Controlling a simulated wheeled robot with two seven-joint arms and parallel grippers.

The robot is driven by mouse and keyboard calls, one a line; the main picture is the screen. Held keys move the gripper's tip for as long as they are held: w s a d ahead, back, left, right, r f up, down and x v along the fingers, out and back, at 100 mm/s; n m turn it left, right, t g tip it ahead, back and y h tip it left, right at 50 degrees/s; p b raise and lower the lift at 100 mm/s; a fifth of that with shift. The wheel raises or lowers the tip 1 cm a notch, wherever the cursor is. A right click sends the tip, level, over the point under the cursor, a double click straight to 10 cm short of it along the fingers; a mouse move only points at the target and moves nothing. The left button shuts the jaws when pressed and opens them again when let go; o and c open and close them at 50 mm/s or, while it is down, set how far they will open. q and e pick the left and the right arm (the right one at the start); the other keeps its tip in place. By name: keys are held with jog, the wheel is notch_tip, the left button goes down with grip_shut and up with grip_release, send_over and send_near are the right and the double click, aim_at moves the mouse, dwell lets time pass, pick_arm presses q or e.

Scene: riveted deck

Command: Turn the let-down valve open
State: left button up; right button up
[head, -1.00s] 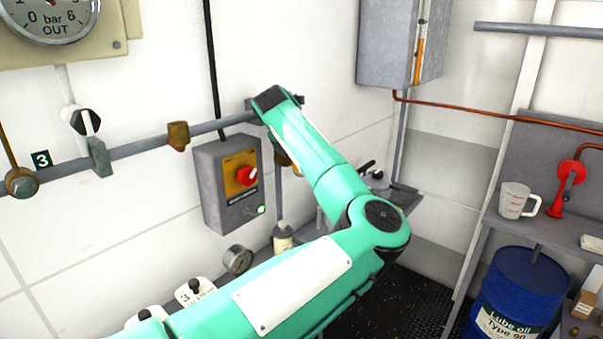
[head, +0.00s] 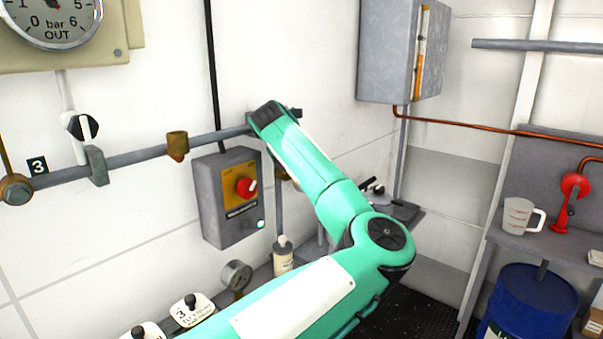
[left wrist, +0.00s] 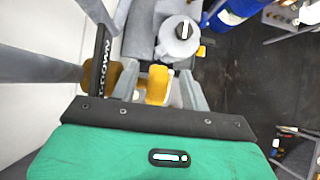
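In the left wrist view, a yellow handle (left wrist: 157,85) sits between the two grey fingers of my left gripper (left wrist: 160,88), with gaps visible beside it. The fingers look apart, not closed on it. A black plate lettered "…T-DOWN" (left wrist: 103,60) stands just left of the handle, and a brass fitting (left wrist: 92,76) on the grey pipe is beside that. In the head view my left arm reaches up to the wall pipe (head: 215,137), and it hides its gripper and most of the valve. My right gripper is in neither view.
A grey switch box (head: 228,198) with a red knob hangs on the wall left of my arm. A small gauge (head: 236,275) and a bottle (head: 283,255) stand below. A grey cabinet (head: 385,50) hangs behind. A mug (head: 520,215) and blue drum (head: 525,300) are right.

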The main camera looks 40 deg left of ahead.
pick_arm(q)
jog(key=shift+s+r, duration=0.15)
jog(key=shift+s, duration=0.05)
jog(key=b+v, duration=0.3)
jog(key=v, duration=1)
jog(key=shift+r, duration=0.2)
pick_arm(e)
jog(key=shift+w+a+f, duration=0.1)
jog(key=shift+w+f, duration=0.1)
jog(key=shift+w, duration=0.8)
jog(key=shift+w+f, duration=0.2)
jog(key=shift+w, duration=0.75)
